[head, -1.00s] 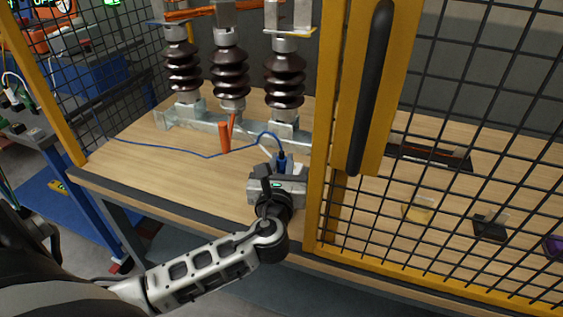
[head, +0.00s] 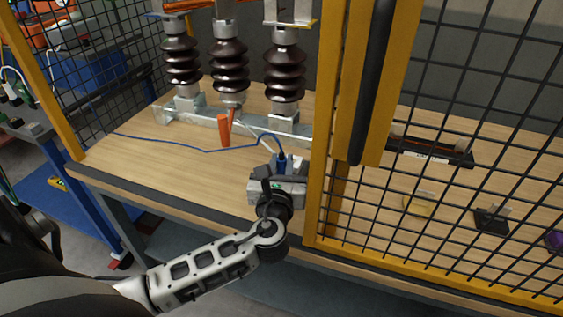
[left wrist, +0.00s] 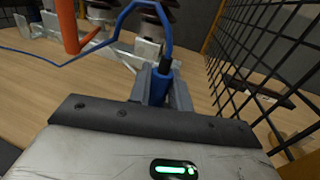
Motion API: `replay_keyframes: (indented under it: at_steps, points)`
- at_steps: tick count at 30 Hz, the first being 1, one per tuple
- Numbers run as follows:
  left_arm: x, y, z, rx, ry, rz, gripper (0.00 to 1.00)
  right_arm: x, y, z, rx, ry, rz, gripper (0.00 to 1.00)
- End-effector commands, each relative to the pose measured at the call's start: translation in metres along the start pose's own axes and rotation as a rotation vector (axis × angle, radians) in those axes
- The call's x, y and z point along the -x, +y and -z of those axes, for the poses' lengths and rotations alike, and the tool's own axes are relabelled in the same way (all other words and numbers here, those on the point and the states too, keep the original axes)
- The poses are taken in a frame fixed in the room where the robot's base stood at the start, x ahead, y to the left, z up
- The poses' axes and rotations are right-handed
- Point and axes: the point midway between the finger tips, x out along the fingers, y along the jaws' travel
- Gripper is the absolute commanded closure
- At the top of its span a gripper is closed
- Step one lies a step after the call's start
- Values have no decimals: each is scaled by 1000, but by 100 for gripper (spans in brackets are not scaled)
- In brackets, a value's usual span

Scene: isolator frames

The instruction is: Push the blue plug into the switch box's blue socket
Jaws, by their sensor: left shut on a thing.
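My left gripper (head: 279,172) is inside the frame opening, low over the wooden bench, shut on the blue plug (head: 282,162). The plug also shows upright between the fingers in the left wrist view (left wrist: 160,84). A blue cable (head: 180,147) loops up from the plug and runs left across the bench. No switch box or blue socket can be made out in either view. My right gripper is not in view.
Several dark ribbed insulators (head: 229,67) stand on a metal rail behind the gripper, with an orange handle (head: 223,131) beside it. A yellow post (head: 322,170) and black mesh stand close on the right. The bench (head: 140,165) is clear at left.

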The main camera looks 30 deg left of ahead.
Motion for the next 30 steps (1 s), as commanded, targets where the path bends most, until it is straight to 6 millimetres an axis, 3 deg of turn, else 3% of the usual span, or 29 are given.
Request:
replay_keyframes:
  at_steps: [8, 9, 11, 12, 25, 30]
  points:
    - [0, 0, 8, 1, 1, 1, 100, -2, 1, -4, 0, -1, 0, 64]
    - [0, 0, 8, 1, 0, 1, 75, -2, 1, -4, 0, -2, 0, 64]
    - [0, 0, 7, 1, 0, 1, 58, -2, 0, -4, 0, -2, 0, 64]
    - [0, 0, 7, 1, 0, 0, 55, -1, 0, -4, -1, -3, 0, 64]
    - [0, 0, 7, 1, 1, 0, 55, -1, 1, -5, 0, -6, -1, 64]
    - [0, 0, -7, 1, -1, 0, 55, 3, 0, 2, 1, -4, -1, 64]
